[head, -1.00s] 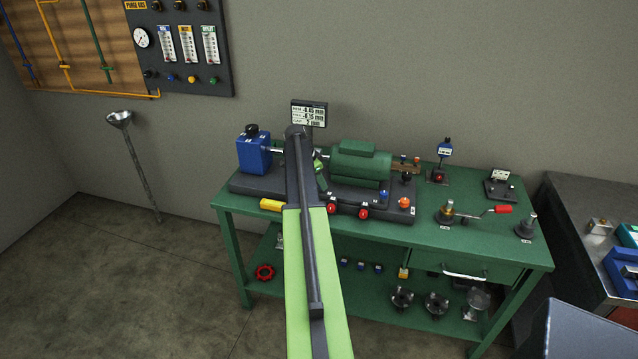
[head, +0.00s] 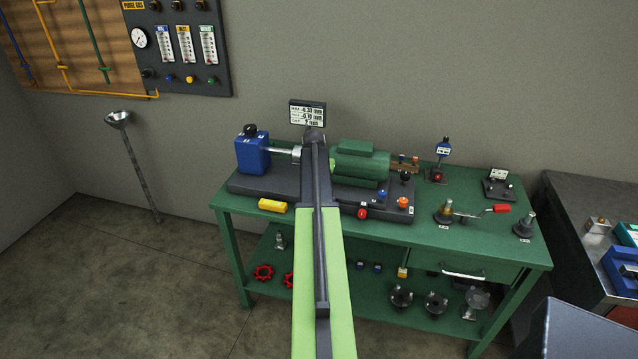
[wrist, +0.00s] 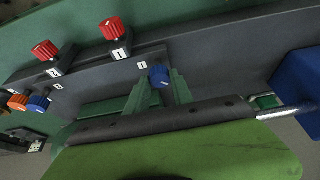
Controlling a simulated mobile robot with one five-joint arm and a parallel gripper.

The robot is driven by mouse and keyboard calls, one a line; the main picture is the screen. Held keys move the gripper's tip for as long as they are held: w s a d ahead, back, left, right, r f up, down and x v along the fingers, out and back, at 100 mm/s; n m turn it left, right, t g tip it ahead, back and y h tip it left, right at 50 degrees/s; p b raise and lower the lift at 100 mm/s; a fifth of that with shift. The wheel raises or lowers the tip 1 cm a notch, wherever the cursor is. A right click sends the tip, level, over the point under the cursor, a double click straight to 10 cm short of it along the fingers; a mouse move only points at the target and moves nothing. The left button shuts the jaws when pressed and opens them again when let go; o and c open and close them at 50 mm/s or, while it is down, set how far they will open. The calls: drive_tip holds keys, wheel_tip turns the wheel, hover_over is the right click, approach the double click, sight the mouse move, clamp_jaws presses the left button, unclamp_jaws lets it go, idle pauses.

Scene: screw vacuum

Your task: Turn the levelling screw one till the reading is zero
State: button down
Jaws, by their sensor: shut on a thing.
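A blue knob (wrist: 158,76) stands on the dark base beside a small white label that seems to read 1. My gripper (wrist: 158,88) has its two green fingers on either side of this knob and is shut on it. In the head view my own arm hides the gripper and this knob. The display (head: 307,113) behind the bench shows small figures, about -0.30 mm on top, -0.10 mm below and an unclear last line.
Red knobs (wrist: 112,28) (wrist: 46,50) with labels stand near the base's front edge. Another blue knob (head: 383,193) and an orange knob (head: 403,203) are at its right. The green motor (head: 359,163) and blue block (head: 252,152) flank my arm. A yellow piece (head: 272,205) lies in front.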

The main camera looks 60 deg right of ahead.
drive_tip(key=n, duration=0.2)
drive_tip(key=s+n+t+y, duration=0.1)
drive_tip(key=n, duration=0.1)
drive_tip(key=shift+d+n+t+y, duration=0.15)
drive_tip(key=shift+n+t+y, duration=0.35)
drive_tip(key=shift+n, duration=1.7)
drive_tip(key=c, duration=1.1)
unclamp_jaws()
drive_tip(key=shift+w, duration=0.15)
